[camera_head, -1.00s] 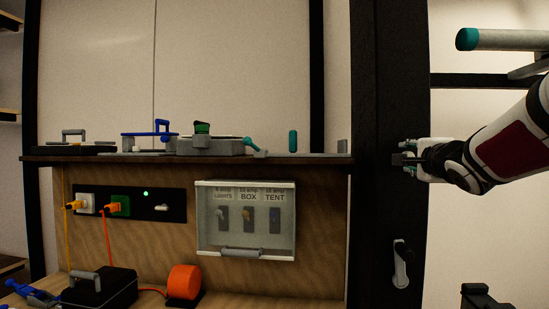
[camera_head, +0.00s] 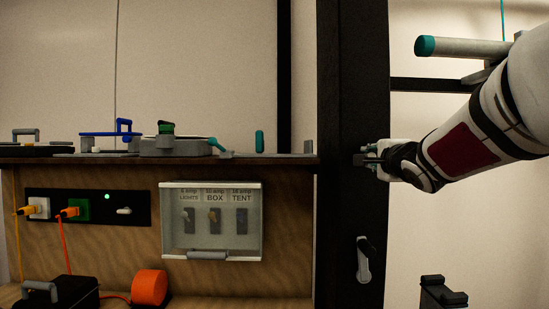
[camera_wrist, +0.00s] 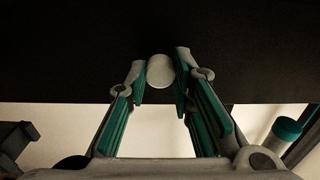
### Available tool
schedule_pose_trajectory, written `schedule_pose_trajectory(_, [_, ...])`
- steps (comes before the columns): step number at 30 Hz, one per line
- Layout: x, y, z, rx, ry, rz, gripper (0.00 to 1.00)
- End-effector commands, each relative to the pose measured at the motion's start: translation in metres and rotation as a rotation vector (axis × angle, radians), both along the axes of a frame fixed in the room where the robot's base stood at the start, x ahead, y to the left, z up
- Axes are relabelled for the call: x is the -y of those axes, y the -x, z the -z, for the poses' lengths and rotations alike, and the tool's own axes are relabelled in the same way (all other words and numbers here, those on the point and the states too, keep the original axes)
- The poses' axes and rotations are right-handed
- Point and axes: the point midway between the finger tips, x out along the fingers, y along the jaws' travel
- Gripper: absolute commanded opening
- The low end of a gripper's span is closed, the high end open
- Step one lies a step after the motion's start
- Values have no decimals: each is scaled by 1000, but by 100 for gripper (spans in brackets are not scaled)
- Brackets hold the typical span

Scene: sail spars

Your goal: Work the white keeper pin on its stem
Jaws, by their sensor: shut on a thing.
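The white keeper pin (camera_wrist: 160,71) shows end-on in the wrist view as a pale round disc against a dark upright post (camera_head: 352,90). My gripper (camera_wrist: 160,78) has one teal-lined finger on each side of it and is shut on it. In the head view my gripper (camera_head: 368,157) reaches the post from the right, beside a small grey piece on it. The pin's stem is hidden behind its round end, and I cannot tell the pin's turn or depth.
A grey spar with a teal end (camera_head: 470,47) lies above my arm. A handle (camera_head: 364,260) sits lower on the post. To the left are a shelf with several fittings, a clear-covered switch box (camera_head: 212,222) and an orange reel (camera_head: 150,287). A dark object (camera_head: 442,293) stands at lower right.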

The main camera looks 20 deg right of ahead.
Motion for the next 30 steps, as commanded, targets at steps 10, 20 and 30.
schedule_pose_trajectory(10, [-3,6,1,-3,-1,-1,0])
schedule_pose_trajectory(20, [-3,9,1,-2,-1,0,45])
schedule_pose_trajectory(30, [-4,12,0,0,1,0,45])
